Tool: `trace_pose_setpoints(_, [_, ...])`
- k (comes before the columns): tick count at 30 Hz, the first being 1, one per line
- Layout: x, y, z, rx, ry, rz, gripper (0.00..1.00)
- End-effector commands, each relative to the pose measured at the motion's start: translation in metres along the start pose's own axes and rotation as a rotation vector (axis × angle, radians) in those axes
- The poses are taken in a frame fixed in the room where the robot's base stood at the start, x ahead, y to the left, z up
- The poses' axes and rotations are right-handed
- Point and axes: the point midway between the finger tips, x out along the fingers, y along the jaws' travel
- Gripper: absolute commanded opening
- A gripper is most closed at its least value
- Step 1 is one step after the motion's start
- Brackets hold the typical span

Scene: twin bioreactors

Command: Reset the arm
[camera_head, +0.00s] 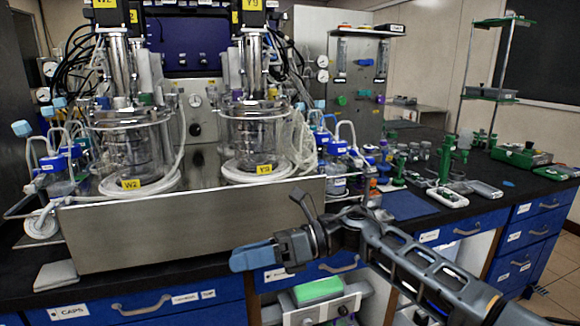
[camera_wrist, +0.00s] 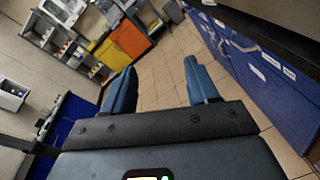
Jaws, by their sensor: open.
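My arm (camera_head: 410,262) reaches in from the lower right in the head view, and my gripper (camera_head: 250,257) with its blue fingers hangs in front of the bench edge, beside the blue drawers. In the wrist view my gripper (camera_wrist: 160,90) shows two blue fingers set apart, with nothing between them but the tiled floor. The gripper is open and empty. It appears apart from the steel tray and the drawers in the head view, though the exact gap cannot be told.
Two glass bioreactors, W2 (camera_head: 128,150) and Y9 (camera_head: 255,140), stand in a steel tray (camera_head: 190,232). Blue drawers (camera_head: 175,305) lie below the black bench top. In the wrist view, blue cabinets (camera_wrist: 262,80) stand right, orange drawers (camera_wrist: 131,38) far off, with open floor (camera_wrist: 165,75) between.

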Motion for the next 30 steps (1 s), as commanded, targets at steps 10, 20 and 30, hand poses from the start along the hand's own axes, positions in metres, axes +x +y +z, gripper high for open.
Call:
trace_pose_setpoints(10, [0.07, 0.069, -0.011, 0.322, -0.495, 0.208, 0.59])
trace_pose_setpoints(20, [0.061, 0.117, -0.034, 0.678, -0.925, 0.361, 0.59])
trace_pose_setpoints(30, [0.014, 0.157, -0.098, 1.055, -1.331, 0.474, 0.59])
